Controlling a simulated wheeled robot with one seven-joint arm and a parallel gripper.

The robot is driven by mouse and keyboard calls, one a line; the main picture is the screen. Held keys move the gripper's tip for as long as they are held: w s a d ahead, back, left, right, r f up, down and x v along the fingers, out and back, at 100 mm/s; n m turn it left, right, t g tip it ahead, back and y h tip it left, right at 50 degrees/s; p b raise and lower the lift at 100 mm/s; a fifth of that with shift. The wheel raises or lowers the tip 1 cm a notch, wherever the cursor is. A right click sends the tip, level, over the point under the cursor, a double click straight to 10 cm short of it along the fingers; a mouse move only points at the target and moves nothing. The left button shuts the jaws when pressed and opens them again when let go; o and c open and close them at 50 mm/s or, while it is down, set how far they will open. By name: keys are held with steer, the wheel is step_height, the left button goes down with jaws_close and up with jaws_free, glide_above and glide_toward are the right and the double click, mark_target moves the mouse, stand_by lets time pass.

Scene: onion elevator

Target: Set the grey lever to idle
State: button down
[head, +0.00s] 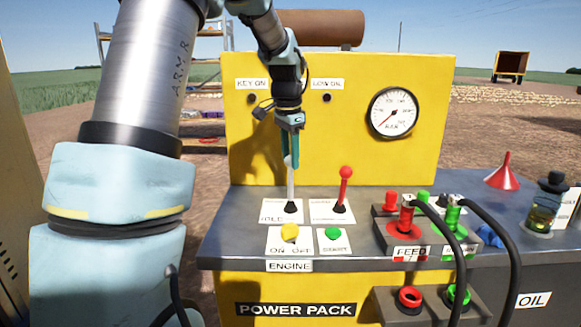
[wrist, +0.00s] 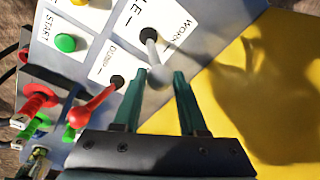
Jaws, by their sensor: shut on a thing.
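The grey lever (head: 291,187) rises from a dark boot on a white plate (head: 271,215) marked IDLE at its left end. My gripper (head: 289,160) points down from above and is shut on the lever's top. In the wrist view, my gripper's green fingers (wrist: 164,80) are on either side of the lever's grey knob, and the gap to each finger is hard to judge.
A red lever (head: 344,188) stands just right of the grey one. A yellow panel (head: 345,150) with a gauge (head: 393,113) rises behind. Feed couplings with black hoses (head: 487,225) stand at the right.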

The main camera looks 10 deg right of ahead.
steer(key=s+t+b, duration=0.1)
steer(key=s+b, duration=0.1)
steer(key=s+t+b, duration=0.1)
steer(key=s+b, duration=0.1)
steer(key=s+a+f+t+b, duration=0.1)
steer(key=b, duration=0.1)
steer(key=shift+s+h, duration=0.3)
steer(key=shift+s, duration=0.1)
steer(key=shift+s+a+f, duration=0.1)
steer(key=shift+c, duration=2.3)
jaws_free()
steer(key=shift+r, duration=0.2)
steer(key=v, duration=1)
steer(key=shift+s+r, duration=0.25)
steer(key=shift+s, duration=0.05)
